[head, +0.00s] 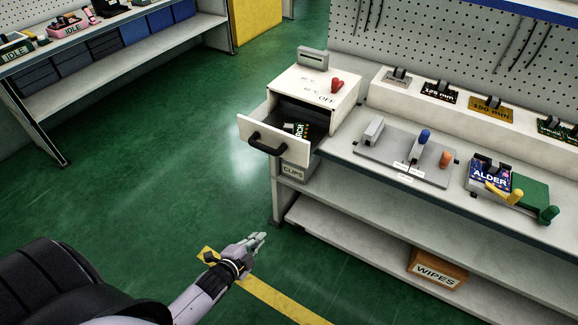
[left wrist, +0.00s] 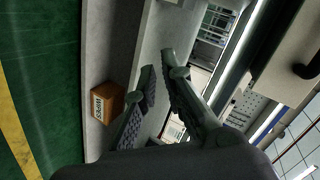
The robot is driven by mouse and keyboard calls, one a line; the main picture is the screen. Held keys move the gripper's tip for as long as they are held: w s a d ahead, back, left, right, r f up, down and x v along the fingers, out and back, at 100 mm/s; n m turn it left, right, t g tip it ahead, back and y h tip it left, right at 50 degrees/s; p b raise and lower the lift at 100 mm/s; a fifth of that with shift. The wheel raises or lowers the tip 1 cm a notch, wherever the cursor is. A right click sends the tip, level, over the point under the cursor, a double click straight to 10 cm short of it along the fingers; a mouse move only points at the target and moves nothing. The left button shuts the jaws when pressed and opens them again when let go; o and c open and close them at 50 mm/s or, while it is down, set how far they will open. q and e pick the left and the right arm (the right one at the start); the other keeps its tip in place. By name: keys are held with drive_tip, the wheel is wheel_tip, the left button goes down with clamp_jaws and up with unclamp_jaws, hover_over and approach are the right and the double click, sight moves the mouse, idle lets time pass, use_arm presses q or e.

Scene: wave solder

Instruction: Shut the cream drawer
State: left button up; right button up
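The cream drawer (head: 272,138) is pulled out of the cream cabinet (head: 318,92) at the left end of the bench. It has a black bar handle (head: 267,144), and a dark item with lettering lies inside. A cream panel with a dark handle (left wrist: 306,66), seemingly the drawer front, shows at the upper right in the left wrist view. My left gripper (head: 260,240) is empty, below and in front of the drawer and apart from it. In the left wrist view its fingers (left wrist: 158,64) stand apart. My right gripper is not in view.
The bench (head: 350,160) carries a grey fixture plate (head: 385,150) and an ALDER box (head: 489,174) right of the cabinet. A WIPES box (head: 437,268) stands on the lower shelf. Green floor left of the bench is clear. Another bench stands at the far left.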

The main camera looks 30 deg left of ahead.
sight(295, 153)
use_arm(q)
drive_tip(key=w+r+m+t, duration=0.1)
drive_tip(key=w+r+m, duration=0.1)
drive_tip(key=r, duration=0.4)
drive_tip(key=w+r+m+t+h+b, duration=0.1)
drive_tip(key=w+r+m+t, duration=0.1)
drive_tip(key=r, duration=0.4)
drive_tip(key=w+r+m+t, duration=0.2)
drive_tip(key=r, duration=0.4)
drive_tip(key=shift+d+r+h+b, duration=0.1)
drive_tip(key=shift+r+h+b, duration=0.05)
drive_tip(key=shift+h+b, duration=0.15)
clamp_jaws()
drive_tip(key=w, duration=0.4)
drive_tip(key=w+p, duration=0.1)
drive_tip(key=w, duration=0.3)
drive_tip(key=w+d, duration=0.1)
drive_tip(key=w, duration=0.3)
drive_tip(key=shift+w, duration=0.75)
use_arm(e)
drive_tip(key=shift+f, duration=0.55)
